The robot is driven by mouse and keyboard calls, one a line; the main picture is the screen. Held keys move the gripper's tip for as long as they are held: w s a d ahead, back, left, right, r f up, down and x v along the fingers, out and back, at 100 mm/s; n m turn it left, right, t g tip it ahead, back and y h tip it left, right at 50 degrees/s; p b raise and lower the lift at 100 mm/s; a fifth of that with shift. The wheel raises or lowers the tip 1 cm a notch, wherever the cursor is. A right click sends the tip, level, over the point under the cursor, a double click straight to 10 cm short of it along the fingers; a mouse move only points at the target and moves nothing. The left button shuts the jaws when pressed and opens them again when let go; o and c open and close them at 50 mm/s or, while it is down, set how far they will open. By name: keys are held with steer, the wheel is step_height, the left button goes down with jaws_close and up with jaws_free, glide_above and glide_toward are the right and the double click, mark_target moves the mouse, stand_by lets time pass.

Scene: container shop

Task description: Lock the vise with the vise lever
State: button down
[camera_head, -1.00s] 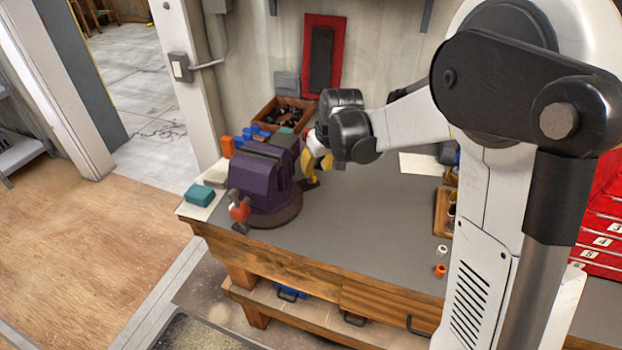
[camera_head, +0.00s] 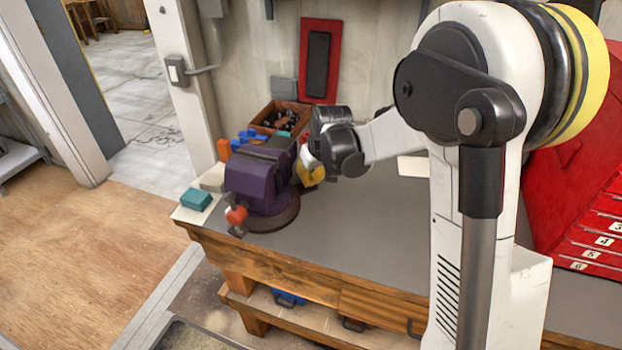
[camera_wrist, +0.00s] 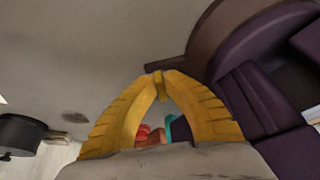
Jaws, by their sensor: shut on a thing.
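The purple vise (camera_head: 252,182) stands on its round brown base at the left of the workbench. Its side and base also show in the wrist view (camera_wrist: 255,105). My gripper (camera_head: 312,178) is low at the right side of the vise. In the wrist view its yellow fingers (camera_wrist: 160,82) meet at their tips on the end of a short dark brown bar, the vise lever (camera_wrist: 170,63), which runs out from beside the round base. In the head view the lever is hidden by my gripper. A red-orange piece (camera_head: 236,215) sits at the vise's front.
The grey bench top (camera_head: 340,225) is clear right of the vise. A wooden box (camera_head: 280,118) of dark parts stands behind it. A teal block (camera_head: 196,199) lies at the left edge. A red drawer cabinet (camera_head: 590,235) is at the right.

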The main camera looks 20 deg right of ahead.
steer(key=m, duration=0.1)
steer(key=m+h, duration=0.1)
steer(key=m, duration=0.2)
steer(key=shift+a+m+h, duration=0.25)
steer(key=shift+m+h, duration=0.05)
steer(key=shift+h, duration=0.1)
steer(key=c, duration=1.5)
jaws_free()
steer(key=v, duration=1.2)
steer(key=shift+w, duration=0.1)
